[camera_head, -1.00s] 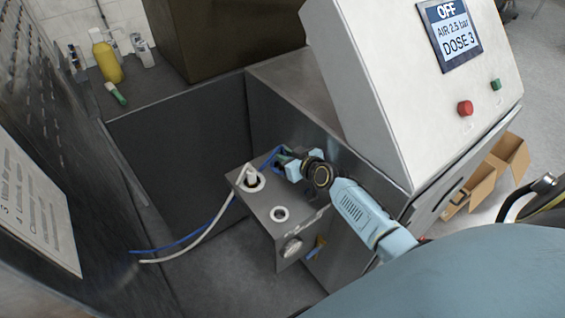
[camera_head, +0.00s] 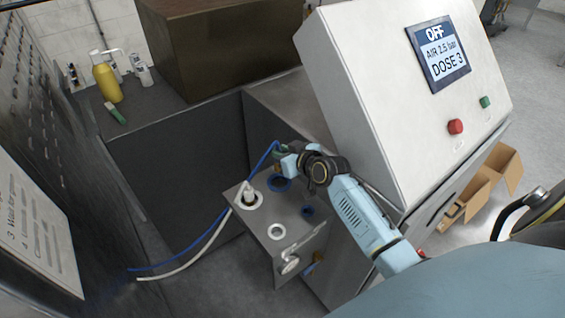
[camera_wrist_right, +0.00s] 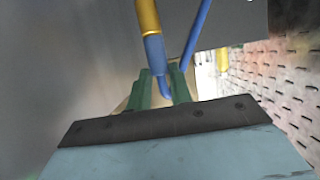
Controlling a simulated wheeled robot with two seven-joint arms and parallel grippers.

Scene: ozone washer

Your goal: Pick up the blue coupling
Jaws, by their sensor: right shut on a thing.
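My right gripper (camera_head: 278,152) is above the back edge of the grey metal box (camera_head: 262,218) in the head view. In the right wrist view its green fingers (camera_wrist_right: 165,88) are shut on the blue coupling (camera_wrist_right: 155,52), which has a gold part. In the head view the coupling is too small and covered to make out. A blue hose (camera_head: 264,158) rises to the gripper, and it also shows in the right wrist view (camera_wrist_right: 197,38). My left gripper is not in view.
A white plug with a white hose (camera_head: 249,194) sits in another port. The control panel (camera_head: 375,100) stands close right of my arm. The dark basin (camera_head: 185,180) is open at left.

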